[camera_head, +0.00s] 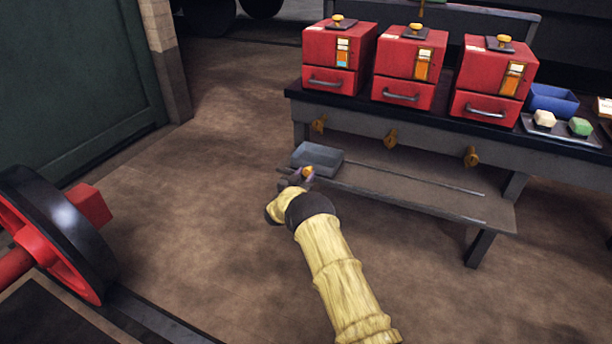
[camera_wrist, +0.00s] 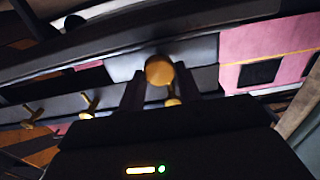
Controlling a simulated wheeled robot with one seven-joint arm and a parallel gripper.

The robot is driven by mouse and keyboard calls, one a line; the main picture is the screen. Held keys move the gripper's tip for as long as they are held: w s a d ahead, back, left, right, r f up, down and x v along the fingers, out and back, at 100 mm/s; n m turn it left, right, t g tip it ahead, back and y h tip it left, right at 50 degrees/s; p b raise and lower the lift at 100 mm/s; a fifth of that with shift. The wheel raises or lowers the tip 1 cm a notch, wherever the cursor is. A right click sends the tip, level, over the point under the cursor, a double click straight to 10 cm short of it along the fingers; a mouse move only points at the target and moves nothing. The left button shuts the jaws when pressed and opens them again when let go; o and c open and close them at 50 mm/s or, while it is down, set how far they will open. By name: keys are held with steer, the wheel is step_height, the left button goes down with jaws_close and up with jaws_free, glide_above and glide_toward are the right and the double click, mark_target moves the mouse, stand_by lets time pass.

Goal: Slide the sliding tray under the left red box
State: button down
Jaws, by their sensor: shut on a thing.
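The sliding tray (camera_head: 326,154) is a shallow grey open tray at the left end of the low shelf (camera_head: 400,190). In the head view it appears below the left red box (camera_head: 330,75) and its brass tap (camera_head: 319,124). My gripper (camera_head: 305,174) is at the tray's near side, shut on its orange-yellow knob. The wrist view shows the round knob (camera_wrist: 159,70) between my dark fingers. My gripper hides part of the tray's near side. The tray looks empty where I see into it.
A middle red box (camera_head: 408,60) and a right red box (camera_head: 494,75) stand on the bench, with brass taps (camera_head: 391,138) below. A red-and-black wheel (camera_head: 60,235) stands at left. The floor left of the shelf is clear.

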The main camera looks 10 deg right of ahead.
steer(key=c, duration=1.4)
jaws_free()
steer(key=shift+w+a, duration=0.15)
steer(key=shift+a, duration=0.1)
steer(key=o, duration=0.4)
steer(key=shift+w, duration=0.1)
steer(key=shift+s+a+p, duration=0.25)
steer(key=shift+s+p, duration=0.2)
steer(key=shift+s, duration=0.05)
steer(key=p+v, duration=0.6)
steer(key=v, duration=1)
steer(key=shift+s, duration=0.2)
steer(key=shift+d, duration=0.1)
